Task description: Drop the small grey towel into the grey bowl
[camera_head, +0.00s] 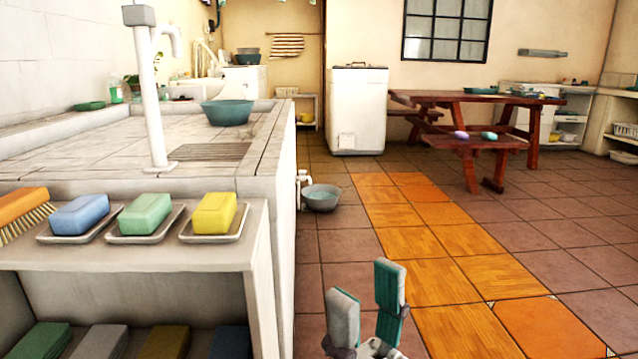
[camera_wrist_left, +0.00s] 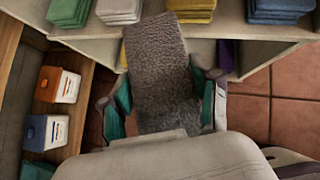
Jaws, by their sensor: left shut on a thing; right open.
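The small grey towel (camera_wrist_left: 158,65) is held in my left gripper (camera_wrist_left: 166,92) in the left wrist view. The two fingers are on either side of it, and it extends toward the shelf edge. The left gripper is outside the head view. The grey bowl (camera_head: 321,198) stands on the tiled floor beside the washbasin's right side in the head view, and it looks empty. My right gripper (camera_head: 367,292) is open and empty at the bottom of the head view, nearer than the bowl.
A shelf (camera_head: 130,247) carries soap bars on trays, with folded towels (camera_head: 102,342) below. The washbasin counter (camera_head: 245,160) holds a teal bowl (camera_head: 228,113). In the left wrist view, boxes (camera_wrist_left: 58,85) stand at left. The floor right of the grey bowl is clear.

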